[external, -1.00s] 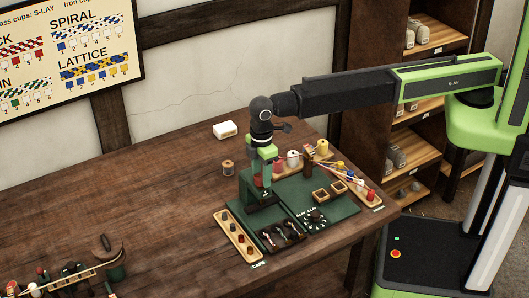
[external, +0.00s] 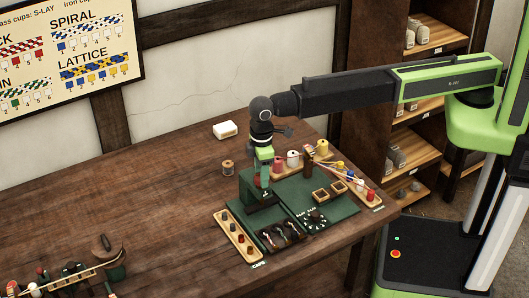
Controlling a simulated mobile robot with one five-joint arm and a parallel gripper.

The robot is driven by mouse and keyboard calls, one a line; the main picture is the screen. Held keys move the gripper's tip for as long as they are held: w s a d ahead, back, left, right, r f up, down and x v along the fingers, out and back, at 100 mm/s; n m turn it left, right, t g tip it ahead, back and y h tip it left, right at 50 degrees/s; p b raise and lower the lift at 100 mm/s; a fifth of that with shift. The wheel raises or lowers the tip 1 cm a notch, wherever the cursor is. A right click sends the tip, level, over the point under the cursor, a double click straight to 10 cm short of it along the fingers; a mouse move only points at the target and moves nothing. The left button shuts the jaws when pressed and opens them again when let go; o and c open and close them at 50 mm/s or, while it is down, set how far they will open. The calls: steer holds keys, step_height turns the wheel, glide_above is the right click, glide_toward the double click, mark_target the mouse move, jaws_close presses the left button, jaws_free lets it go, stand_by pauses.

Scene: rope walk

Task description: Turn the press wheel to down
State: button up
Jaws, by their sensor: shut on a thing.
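The dark green press (external: 254,190) stands on the left part of the green board (external: 297,190). My gripper (external: 262,174) points straight down at the top of the press and is shut there. The press wheel lies at the jaws, mostly hidden by them, so its turn position is too small to read. A little red shows at the front of the press, just under the jaws.
A wooden rack of caps (external: 236,236), a dark tray (external: 281,236) and a small black knob (external: 315,216) lie in front. Spools, including a red one (external: 278,165), stand behind. The table's left middle is clear.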

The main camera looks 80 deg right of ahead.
steer(key=o, duration=1.4)
steer(key=shift+r, duration=0.15)
step_height(320, 180, up, 17)
steer(key=p, duration=1.7)
